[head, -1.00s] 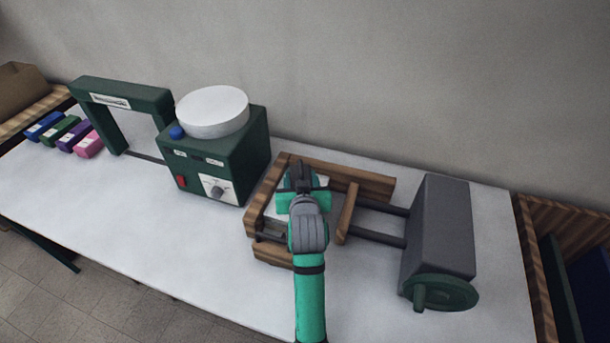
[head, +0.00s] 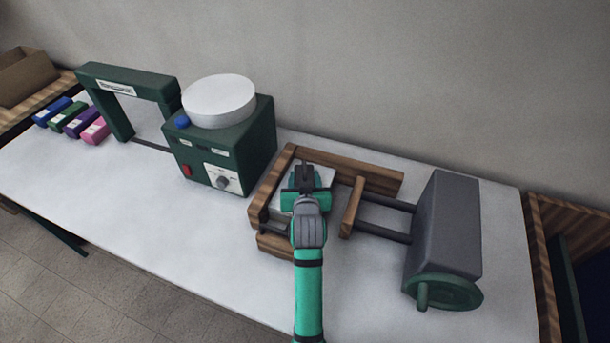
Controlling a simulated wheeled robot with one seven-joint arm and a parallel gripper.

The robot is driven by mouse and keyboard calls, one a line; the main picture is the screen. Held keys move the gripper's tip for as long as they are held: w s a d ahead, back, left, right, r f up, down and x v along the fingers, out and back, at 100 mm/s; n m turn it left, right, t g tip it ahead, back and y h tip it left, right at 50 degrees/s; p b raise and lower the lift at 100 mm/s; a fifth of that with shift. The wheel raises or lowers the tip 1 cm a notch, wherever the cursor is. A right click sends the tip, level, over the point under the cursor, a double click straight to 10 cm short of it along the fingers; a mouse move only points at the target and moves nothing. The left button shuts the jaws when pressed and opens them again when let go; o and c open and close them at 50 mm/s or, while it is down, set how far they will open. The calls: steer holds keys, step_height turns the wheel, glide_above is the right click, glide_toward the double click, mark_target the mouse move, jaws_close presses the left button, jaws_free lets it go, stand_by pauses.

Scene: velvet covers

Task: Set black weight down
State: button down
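My gripper (head: 304,177) is over the wooden frame (head: 375,180) of the press on the white table, above a pale, flat surface (head: 322,174) inside that frame. Dark shapes show at the gripper's tip. I cannot tell whether they are only its fingers or include the black weight. No black weight shows clearly anywhere else. My wrist and teal arm hide the front of the frame's inside. Whether the fingers are open or shut is not visible.
The press's grey block (head: 443,222) with a green crank wheel (head: 443,293) stands to the right, joined by two dark rods. A green machine (head: 225,150) with a white round top stands left. Beyond it are a green arch (head: 127,80) and several coloured blocks (head: 75,118). The front-left table is clear.

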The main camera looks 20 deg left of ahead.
steer(key=shift+r, duration=0.1)
steer(key=c, duration=0.9)
jaws_free()
steer(key=shift+f, duration=0.25)
steer(key=shift+a, duration=0.1)
steer(key=shift+s+r, duration=0.1)
steer(key=shift+r, duration=0.1)
steer(key=v, duration=1.2)
